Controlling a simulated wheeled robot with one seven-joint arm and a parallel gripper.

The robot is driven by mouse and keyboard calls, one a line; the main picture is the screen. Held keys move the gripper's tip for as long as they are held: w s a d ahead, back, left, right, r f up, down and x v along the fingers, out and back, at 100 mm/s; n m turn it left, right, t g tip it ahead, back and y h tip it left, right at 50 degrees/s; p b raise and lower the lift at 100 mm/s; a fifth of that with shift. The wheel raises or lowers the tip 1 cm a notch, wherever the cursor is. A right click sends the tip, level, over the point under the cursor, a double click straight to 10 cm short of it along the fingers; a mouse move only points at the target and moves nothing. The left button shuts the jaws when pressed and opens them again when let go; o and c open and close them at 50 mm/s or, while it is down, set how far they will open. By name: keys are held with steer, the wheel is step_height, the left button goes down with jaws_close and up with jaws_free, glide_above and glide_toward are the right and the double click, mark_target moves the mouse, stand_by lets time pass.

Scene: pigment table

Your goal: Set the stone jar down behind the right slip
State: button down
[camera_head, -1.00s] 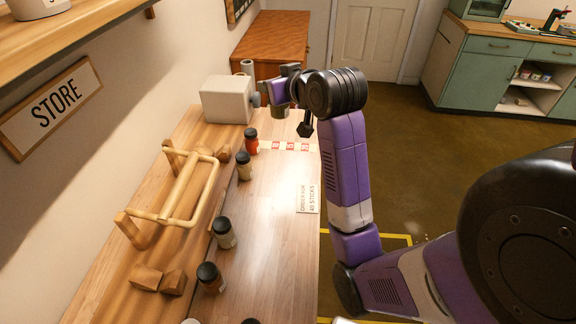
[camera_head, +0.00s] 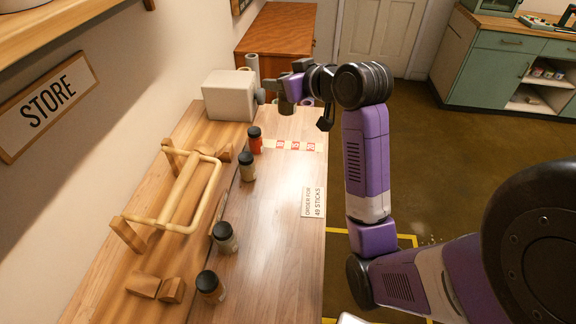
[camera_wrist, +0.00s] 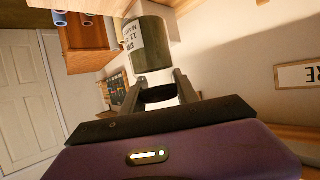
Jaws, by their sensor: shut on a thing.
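My gripper (camera_wrist: 165,92) is shut on the stone jar (camera_wrist: 147,45), an olive-grey cylinder with a white printed label and dark lid. In the head view my gripper (camera_head: 287,90) holds the jar (camera_head: 286,107) over the far end of the bench, partly hidden by the gripper and arm. Whether the jar touches the bench cannot be told. Three red-and-white slips lie across the bench on this side of the jar: the left slip (camera_head: 280,144), the middle slip (camera_head: 295,146) and the right slip (camera_head: 311,147). The jar appears left of the right slip.
Several dark-lidded jars, among them a red one (camera_head: 255,140), line the bench's left side beside a wooden rack (camera_head: 180,190). A pale grey box (camera_head: 230,95) stands far left. An order card (camera_head: 312,201) lies near the right edge. The middle of the bench (camera_head: 270,220) is clear.

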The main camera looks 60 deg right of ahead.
step_height(320, 180, down, 20)
steer(key=shift+f, duration=0.1)
stand_by(0.5)
steer(key=shift+f, duration=0.15)
steer(key=c, duration=0.9)
jaws_free()
